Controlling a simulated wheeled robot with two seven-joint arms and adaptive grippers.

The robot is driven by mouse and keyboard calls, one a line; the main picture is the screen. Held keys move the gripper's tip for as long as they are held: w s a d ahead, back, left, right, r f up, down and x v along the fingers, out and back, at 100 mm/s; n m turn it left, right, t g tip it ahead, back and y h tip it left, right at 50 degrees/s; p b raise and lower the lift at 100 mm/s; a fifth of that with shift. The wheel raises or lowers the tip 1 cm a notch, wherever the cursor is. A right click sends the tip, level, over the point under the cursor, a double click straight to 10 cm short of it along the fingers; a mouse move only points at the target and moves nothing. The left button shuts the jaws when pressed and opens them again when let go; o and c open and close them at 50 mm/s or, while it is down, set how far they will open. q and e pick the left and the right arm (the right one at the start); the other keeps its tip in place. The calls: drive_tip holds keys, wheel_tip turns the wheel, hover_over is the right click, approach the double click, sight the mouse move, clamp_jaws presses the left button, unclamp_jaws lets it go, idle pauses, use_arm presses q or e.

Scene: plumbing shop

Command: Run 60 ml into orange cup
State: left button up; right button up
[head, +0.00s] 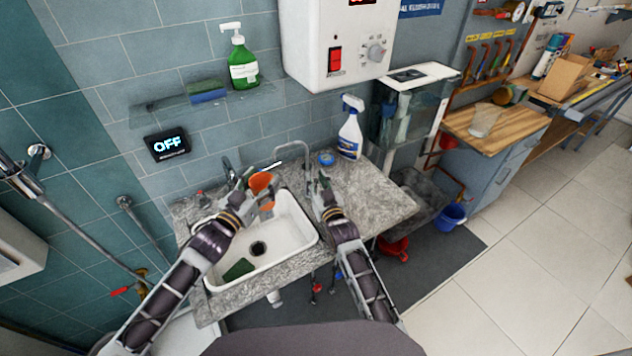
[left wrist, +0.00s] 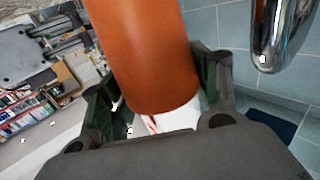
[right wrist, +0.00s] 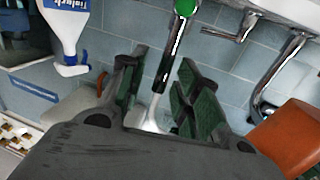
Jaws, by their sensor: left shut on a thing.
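The orange cup (head: 262,181) is held over the sink by my left gripper (head: 254,190). The cup fills the middle of the left wrist view (left wrist: 145,55), between the two fingers, and shows at the right edge of the right wrist view (right wrist: 292,138). The chrome spout (head: 293,146) arches near the cup, and its end hangs beside the cup in the left wrist view (left wrist: 283,40). My right gripper (head: 317,184) is open at the right of the sink. A chrome lever with a green cap (right wrist: 183,8) shows between its fingers; contact is unclear. The cup's inside is hidden.
The white sink (head: 300,228) holds a dark green sponge (head: 238,269). A spray bottle (head: 350,130) stands on the granite counter (head: 380,190). A wall display (head: 168,145) reads OFF. A glass shelf (head: 160,112) carries a green soap bottle (head: 242,70). A white heater (head: 305,45) hangs above.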

clamp_jaws()
drive_tip(key=shift+d, duration=0.1)
idle(0.5)
drive_tip(key=d+m, duration=0.1)
drive_tip(key=m, duration=0.1)
drive_tip(key=w+d+f+m+g, duration=0.1)
drive_tip(key=m, duration=0.2)
drive_tip(key=w+d+f+m, duration=0.1)
drive_tip(key=d+m, duration=0.1)
drive_tip(key=m, duration=0.1)
drive_tip(key=shift+d+g, duration=0.1)
drive_tip(key=shift+g, duration=0.3)
drive_tip(key=shift+w+d+f+m+y, duration=0.15)
drive_tip(key=shift+f+m, duration=0.15)
drive_tip(key=shift+m, duration=0.2)
drive_tip(key=shift+w+d+f+m+y, duration=0.15)
drive_tip(key=shift+f+m, duration=0.1)
drive_tip(key=shift+m, duration=0.25)
drive_tip(key=shift+s, duration=0.1)
